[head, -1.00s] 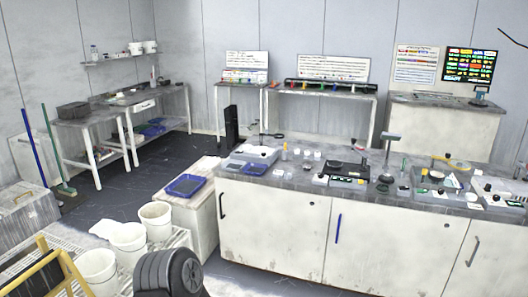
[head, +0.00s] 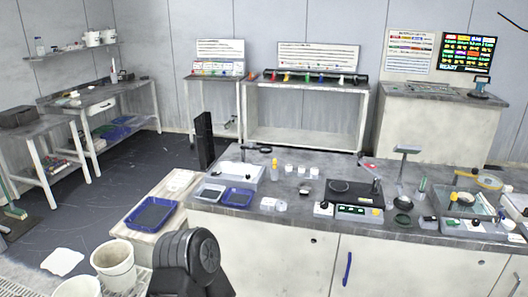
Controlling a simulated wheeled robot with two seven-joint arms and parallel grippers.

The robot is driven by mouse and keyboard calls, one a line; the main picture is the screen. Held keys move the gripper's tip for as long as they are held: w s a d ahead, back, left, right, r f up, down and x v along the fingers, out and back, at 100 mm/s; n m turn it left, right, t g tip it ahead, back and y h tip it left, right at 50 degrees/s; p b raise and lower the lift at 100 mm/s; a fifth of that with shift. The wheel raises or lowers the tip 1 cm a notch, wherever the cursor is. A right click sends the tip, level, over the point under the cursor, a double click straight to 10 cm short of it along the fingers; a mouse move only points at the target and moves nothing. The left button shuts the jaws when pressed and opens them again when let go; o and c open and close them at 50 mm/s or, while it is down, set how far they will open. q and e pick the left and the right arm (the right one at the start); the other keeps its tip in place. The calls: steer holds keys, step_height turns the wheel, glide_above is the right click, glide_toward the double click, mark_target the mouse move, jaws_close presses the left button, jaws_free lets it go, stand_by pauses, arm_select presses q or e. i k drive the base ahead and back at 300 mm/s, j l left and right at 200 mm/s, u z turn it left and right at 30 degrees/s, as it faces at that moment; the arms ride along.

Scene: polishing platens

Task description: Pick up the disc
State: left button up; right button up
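A dark, flat polishing unit (head: 352,192) with a round top sits on the grey counter (head: 290,212). I cannot tell which of these is the disc. Neither of my grippers shows. A dark, rounded part of my own body stands at the bottom, left of the counter's front.
White buckets (head: 114,262) stand at lower left. Small cups and instruments crowd the counter. Dark floor (head: 110,185) is open at left.

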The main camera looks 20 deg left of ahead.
mark_target(246, 167)
steer(key=i+j+z, duration=0.15)
steer(key=i+j, duration=0.4)
steer(key=i+j+z, duration=0.15)
steer(key=i+j, duration=0.4)
steer(key=j, duration=0.25)
